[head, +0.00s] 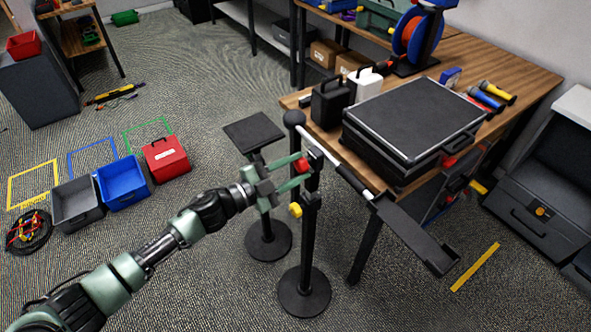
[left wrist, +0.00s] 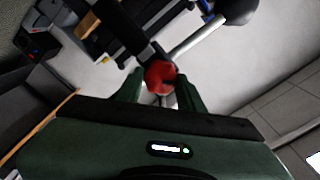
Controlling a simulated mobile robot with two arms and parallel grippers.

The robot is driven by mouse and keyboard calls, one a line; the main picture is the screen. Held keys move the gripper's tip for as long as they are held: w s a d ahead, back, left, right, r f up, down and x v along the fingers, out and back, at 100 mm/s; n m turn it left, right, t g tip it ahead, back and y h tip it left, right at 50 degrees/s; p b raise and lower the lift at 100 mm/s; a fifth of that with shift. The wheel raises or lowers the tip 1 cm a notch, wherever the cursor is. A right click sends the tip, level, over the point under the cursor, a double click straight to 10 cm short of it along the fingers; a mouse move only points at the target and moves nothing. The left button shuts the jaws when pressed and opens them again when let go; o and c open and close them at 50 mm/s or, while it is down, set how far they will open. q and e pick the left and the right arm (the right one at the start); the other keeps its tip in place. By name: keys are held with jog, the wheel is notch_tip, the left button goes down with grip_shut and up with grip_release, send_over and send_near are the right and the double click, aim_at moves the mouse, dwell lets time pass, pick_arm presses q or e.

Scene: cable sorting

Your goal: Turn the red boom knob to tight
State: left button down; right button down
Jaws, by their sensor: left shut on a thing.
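The red boom knob (head: 301,165) sits near the top of a black stand (head: 309,240) with a round base. It also shows in the left wrist view (left wrist: 160,76), between the two fingers. My left gripper (head: 290,178) is shut on the red knob, one finger on each side. A silver boom (head: 345,165) runs from the stand's head down to the right, with a long dark piece (head: 415,235) beyond it. Any mark of tight or loose on the knob is too small to tell. My right gripper is not in view.
A yellow knob (head: 295,210) sits lower on the stand. A second black stand with a square top (head: 253,131) is close behind. The wooden table (head: 530,75) with a black case (head: 415,115) is at the right.

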pick_arm(q)
jog(key=m, duration=0.1)
jog(key=m+b, duration=0.1)
jog(key=m, duration=0.2)
jog(key=shift+f+b, duration=0.25)
jog(key=shift+b, duration=0.1)
jog(key=shift+m+b, duration=0.65)
jog(key=shift+m, duration=1.25)
jog(key=c, duration=0.9)
grip_release()
